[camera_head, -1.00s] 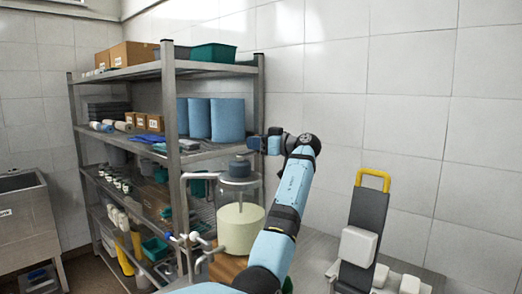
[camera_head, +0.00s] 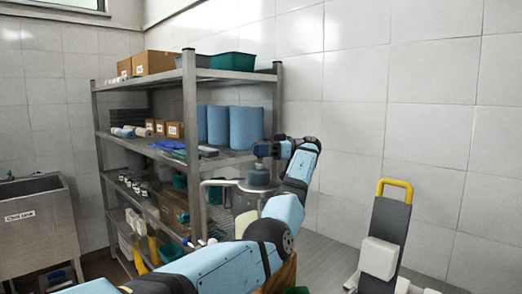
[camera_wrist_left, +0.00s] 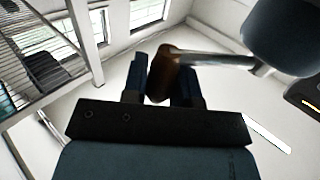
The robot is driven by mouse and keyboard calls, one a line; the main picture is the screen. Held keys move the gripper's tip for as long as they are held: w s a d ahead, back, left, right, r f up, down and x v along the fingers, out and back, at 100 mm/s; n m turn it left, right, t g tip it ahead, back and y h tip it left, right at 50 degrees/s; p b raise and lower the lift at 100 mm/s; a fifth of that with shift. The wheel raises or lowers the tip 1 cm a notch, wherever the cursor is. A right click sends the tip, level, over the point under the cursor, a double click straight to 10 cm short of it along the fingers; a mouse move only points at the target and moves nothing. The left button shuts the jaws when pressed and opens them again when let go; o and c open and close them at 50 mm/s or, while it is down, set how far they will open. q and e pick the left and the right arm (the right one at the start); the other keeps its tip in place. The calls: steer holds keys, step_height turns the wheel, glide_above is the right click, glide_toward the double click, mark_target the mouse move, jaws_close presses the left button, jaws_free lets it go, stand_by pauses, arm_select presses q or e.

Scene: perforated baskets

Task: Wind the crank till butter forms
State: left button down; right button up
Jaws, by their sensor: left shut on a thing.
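The churn is a glass jar (camera_head: 246,221) with pale contents and a grey-blue top (camera_head: 259,175). My left arm hides much of the jar in the head view. My left gripper (camera_head: 262,149) is just above the churn's top. In the left wrist view, its two fingers (camera_wrist_left: 163,85) are shut on the brown crank handle (camera_wrist_left: 163,68). A metal crank rod (camera_wrist_left: 218,60) runs from the handle to a grey-blue rounded part (camera_wrist_left: 285,32) at the upper right. My right gripper is not in view.
A metal shelf rack (camera_head: 190,110) with boxes, blue rolls (camera_head: 245,128) and bins stands close behind and left of the churn. A sink (camera_head: 35,225) is at the far left. A dark upright device with a yellow handle (camera_head: 395,184) stands at the right.

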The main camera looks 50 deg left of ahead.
arm_select(q)
steer(key=shift+s+a+n+h, duration=0.2)
steer(key=shift+s+n+h, duration=0.1)
steer(key=shift+h, duration=0.1)
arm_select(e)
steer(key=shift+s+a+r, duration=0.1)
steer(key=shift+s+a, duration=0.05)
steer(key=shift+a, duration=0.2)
arm_select(q)
steer(key=shift+s+a+f, duration=0.1)
steer(key=shift+s+a, duration=0.15)
steer(key=shift+s, duration=0.05)
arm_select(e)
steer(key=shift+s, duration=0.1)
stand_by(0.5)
arm_select(q)
steer(key=c, duration=0.9)
jaws_free()
steer(key=shift+c, duration=0.2)
step_height(320, 180, up, 20)
steer(key=p, duration=0.9)
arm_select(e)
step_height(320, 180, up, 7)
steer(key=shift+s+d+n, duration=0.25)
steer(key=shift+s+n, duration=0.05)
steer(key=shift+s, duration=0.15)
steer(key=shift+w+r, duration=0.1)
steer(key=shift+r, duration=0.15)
